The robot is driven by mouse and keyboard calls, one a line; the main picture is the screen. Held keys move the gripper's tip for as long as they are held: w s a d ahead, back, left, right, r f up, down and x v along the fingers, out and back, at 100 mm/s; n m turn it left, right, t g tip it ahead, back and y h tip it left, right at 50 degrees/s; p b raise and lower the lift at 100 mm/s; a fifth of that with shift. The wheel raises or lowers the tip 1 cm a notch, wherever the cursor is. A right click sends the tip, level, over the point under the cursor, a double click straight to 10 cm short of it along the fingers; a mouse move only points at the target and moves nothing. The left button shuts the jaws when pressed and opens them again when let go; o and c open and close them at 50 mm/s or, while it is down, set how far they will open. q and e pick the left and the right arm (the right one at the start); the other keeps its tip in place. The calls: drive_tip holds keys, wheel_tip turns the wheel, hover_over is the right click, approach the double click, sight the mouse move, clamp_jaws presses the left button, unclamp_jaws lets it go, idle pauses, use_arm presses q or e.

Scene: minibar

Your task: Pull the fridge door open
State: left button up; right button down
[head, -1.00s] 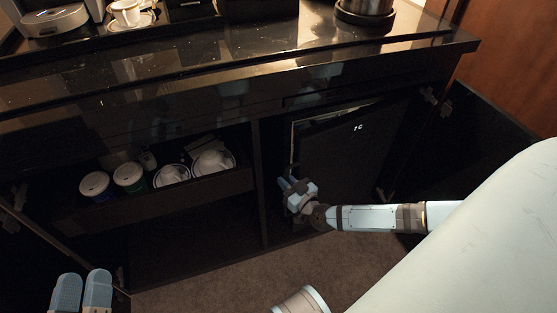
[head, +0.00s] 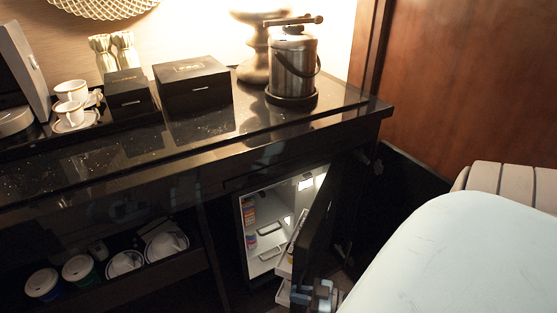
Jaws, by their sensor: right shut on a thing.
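The fridge (head: 239,228) sits in the right part of the dark cabinet, and its lit white interior shows. Its dark door (head: 314,228) stands well open, swung out to the right, seen nearly edge-on. White door racks (head: 285,292) show on its inner side. My right gripper (head: 322,294) is at the door's free edge near the bottom of the picture, shut on the door; its fingertips are partly hidden. My left gripper is out of view.
A cabinet door (head: 410,180) stands open right of the fridge. Small cans (head: 250,213) stand inside the fridge. Left of it, a drawer (head: 180,265) holds lidded cups and wrapped cups. The counter (head: 220,135) above carries an ice bucket (head: 293,65) and black boxes (head: 192,82).

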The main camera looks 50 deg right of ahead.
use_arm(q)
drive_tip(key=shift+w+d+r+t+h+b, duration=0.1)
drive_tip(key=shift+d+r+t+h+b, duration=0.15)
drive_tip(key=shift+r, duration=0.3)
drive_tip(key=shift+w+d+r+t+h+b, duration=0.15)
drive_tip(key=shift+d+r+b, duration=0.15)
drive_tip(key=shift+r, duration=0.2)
use_arm(e)
drive_tip(key=s+d+n+g+y, duration=0.3)
drive_tip(key=s+d, duration=0.3)
drive_tip(key=s, duration=0.3)
drive_tip(key=s+d+n+g+y, duration=0.3)
drive_tip(key=s+d, duration=0.3)
drive_tip(key=s, duration=0.4)
drive_tip(key=shift+d+y, duration=0.2)
drive_tip(key=shift+y, duration=0.2)
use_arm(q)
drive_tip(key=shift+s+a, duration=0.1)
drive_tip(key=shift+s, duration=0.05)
use_arm(e)
drive_tip(key=c, duration=1.2)
unclamp_jaws()
